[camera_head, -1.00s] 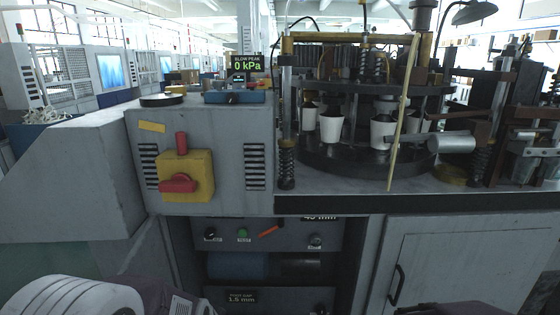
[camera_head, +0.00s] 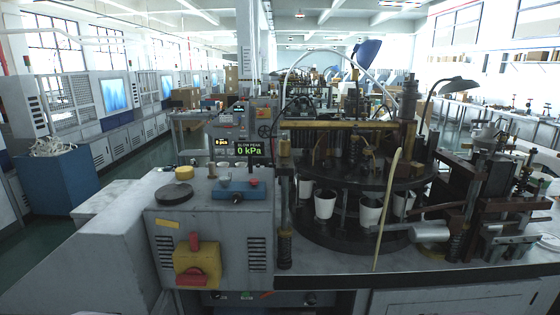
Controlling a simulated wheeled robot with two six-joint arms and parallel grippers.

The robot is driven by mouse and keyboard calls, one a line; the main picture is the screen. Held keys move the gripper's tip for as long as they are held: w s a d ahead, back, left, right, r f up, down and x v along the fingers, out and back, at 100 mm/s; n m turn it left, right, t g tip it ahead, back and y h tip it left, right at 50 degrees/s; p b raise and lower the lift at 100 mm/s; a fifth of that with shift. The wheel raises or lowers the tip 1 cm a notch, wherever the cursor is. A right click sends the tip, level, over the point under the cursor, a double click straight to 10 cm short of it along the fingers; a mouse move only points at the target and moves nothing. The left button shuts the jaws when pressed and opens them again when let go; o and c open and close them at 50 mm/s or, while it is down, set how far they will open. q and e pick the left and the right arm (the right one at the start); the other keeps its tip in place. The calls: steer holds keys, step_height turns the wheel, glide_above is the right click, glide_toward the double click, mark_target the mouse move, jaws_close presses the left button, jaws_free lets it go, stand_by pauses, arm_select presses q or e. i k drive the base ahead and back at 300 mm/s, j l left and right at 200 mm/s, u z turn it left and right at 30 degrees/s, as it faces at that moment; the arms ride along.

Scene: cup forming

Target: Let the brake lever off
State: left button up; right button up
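No part is labelled as the brake lever, so I cannot tell for sure which one it is. A long pale rod (camera_head: 387,209) stands nearly upright, leaning slightly, in front of the round turntable (camera_head: 330,238). A red rotary handle (camera_head: 192,277) sits on a yellow box (camera_head: 205,256) on the front of the grey cabinet (camera_head: 165,222), with a small red piece (camera_head: 194,241) above it. An orange lever (camera_head: 266,295) shows at the bottom, on the panel under the machine top. Neither of my grippers is in view.
White cups (camera_head: 370,212) hang or stand around the turntable. A display (camera_head: 249,149) reads 0 kPa. A blue box (camera_head: 240,189) with a knob and a black round knob (camera_head: 174,193) are on the cabinet top. A metal cylinder (camera_head: 430,233) juts out at the right.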

mark_target(264, 295)
steer(key=k+l, duration=0.7)
steer(key=k, duration=0.1)
